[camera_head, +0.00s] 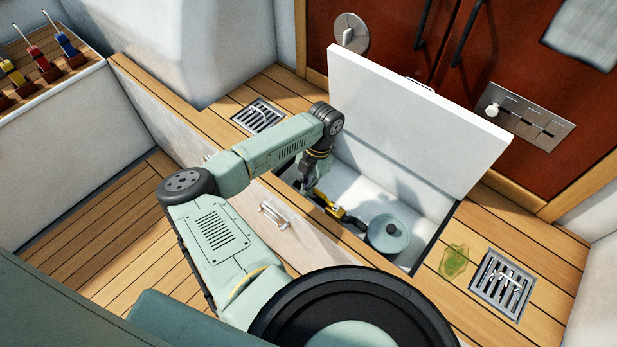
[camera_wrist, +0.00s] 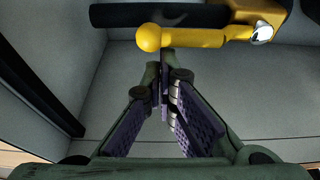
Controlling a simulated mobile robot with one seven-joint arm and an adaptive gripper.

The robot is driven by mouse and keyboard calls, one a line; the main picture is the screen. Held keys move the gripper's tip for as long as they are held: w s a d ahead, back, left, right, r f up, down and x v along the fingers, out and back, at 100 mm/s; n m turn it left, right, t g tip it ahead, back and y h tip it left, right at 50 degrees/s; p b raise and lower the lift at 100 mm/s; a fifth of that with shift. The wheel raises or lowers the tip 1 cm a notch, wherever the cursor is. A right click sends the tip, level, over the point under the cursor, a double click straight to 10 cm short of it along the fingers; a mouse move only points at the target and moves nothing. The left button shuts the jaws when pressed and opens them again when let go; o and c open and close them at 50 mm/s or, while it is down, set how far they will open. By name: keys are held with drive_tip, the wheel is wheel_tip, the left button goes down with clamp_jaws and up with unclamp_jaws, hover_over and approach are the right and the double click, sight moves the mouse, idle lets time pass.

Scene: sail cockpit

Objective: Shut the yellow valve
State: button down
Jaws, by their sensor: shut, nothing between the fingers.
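The yellow valve shows in the wrist view as a yellow lever (camera_wrist: 195,38) with a round knob at its left end and a silver pivot at its right. It lies across the picture, roughly in line with a black pipe behind it. In the head view the yellow valve (camera_head: 335,210) sits low inside the open locker (camera_head: 433,227), left of a round blue-grey lidded thing (camera_head: 388,234). My gripper (camera_wrist: 160,62) is shut and empty, with its fingertips just below the knob end of the lever. I cannot tell whether they touch. In the head view my arm hides part of the locker.
The white locker lid (camera_head: 410,115) stands raised behind the opening. Metal grates (camera_head: 258,115) are set in the wooden deck on both sides. A green puddle (camera_head: 454,261) lies right of the locker. A rack of tools (camera_head: 40,60) is at the upper left.

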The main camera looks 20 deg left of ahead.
drive_tip(key=shift+s+f, duration=0.1)
drive_tip(key=shift+f, duration=0.15)
idle(0.3)
drive_tip(key=shift+w+m+b, duration=0.3)
drive_tip(key=shift+w+m, duration=0.05)
drive_tip(key=shift+m, duration=0.05)
drive_tip(key=shift+w+d+f+m+t+y+b, duration=0.1)
drive_tip(key=shift+w+d+m+t+y+b, duration=0.15)
drive_tip(key=shift+w+m+b, duration=0.55)
drive_tip(key=shift+w+d+m+t+y+b, duration=0.15)
drive_tip(key=shift+w+m+y+b, duration=0.2)
drive_tip(key=shift+w+m+b, duration=0.4)
drive_tip(key=w+d+m+t+y+b, duration=0.1)
drive_tip(key=w+d+m+t+b, duration=0.3)
drive_tip(key=d+m, duration=0.5)
drive_tip(key=shift+w+d+m+b, duration=0.5)
drive_tip(key=shift+m+b, duration=0.9)
drive_tip(key=shift+m, duration=1.35)
